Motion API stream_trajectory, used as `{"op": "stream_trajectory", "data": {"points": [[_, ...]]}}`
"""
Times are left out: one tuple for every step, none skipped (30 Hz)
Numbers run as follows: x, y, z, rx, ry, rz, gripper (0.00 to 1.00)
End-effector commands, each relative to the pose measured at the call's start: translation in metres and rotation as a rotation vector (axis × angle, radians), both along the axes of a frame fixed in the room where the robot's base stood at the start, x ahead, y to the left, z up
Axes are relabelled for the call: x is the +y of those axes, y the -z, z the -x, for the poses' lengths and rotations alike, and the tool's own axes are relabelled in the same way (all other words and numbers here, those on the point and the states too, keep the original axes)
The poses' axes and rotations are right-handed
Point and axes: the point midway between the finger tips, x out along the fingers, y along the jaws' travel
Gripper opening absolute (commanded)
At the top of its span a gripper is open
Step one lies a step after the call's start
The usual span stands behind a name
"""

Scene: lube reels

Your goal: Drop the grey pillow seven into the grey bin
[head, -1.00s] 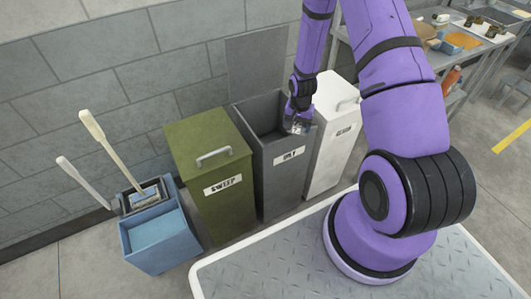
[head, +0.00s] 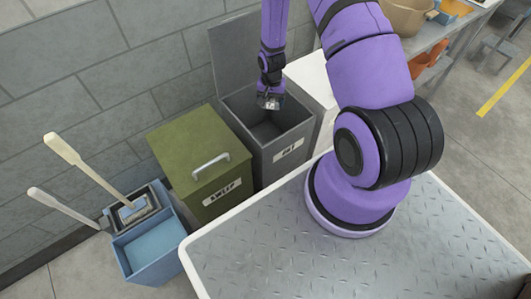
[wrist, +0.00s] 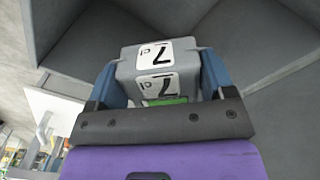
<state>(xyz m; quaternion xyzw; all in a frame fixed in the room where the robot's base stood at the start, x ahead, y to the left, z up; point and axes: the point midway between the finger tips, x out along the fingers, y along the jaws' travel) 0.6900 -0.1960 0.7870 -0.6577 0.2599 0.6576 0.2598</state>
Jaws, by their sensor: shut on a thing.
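The grey pillow seven (wrist: 155,57) is a small grey block with white labels marked 7. It fills the space between the blue fingers in the wrist view. My gripper (head: 269,102) is shut on it and points down over the opening of the grey bin (head: 284,155). The bin is open, its lid (head: 245,52) raised against the wall. In the wrist view grey panels (wrist: 265,45), apparently the bin's inner walls, surround the block. In the head view the pillow is too small to make out clearly.
A closed olive bin (head: 200,160) labelled SWEEP stands left of the grey bin. A white bin (head: 312,78) stands on its right, partly behind my arm. A blue bucket (head: 150,245) with two long handles stands at far left. A workbench (head: 435,40) is at upper right.

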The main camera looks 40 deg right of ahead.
Motion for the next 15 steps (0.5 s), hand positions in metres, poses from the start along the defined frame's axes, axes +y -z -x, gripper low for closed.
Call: {"op": "stream_trajectory", "data": {"points": [[0.0, 0.006, 0.0, 0.001, 0.0, 0.0, 0.49], [0.0, 0.009, 0.0, 0.001, 0.0, 0.0, 0.49], [0.0, 0.013, 0.001, 0.002, -0.001, -0.001, 0.49], [0.0, 0.015, 0.0, 0.002, -0.001, -0.001, 0.49], [0.0, 0.017, 0.0, 0.001, -0.001, 0.0, 0.49], [0.0, 0.019, 0.0, 0.001, -0.001, 0.0, 0.49], [0.0, 0.021, 0.0, 0.0, -0.001, 0.0, 0.49], [0.0, 0.023, 0.0, 0.0, -0.001, 0.0, 0.49], [0.0, 0.024, 0.0, 0.0, -0.001, 0.0, 0.49], [0.0, 0.025, 0.0, 0.0, -0.001, 0.0, 0.49], [0.0, 0.026, 0.0, 0.0, -0.001, 0.0, 0.49], [0.0, 0.026, 0.0, 0.0, -0.001, 0.0, 0.49], [0.0, 0.026, 0.0, 0.0, -0.001, 0.0, 0.49], [0.0, 0.026, 0.0, 0.0, -0.001, 0.0, 0.49], [0.0, 0.026, 0.0, 0.0, -0.001, 0.0, 0.49]]}}
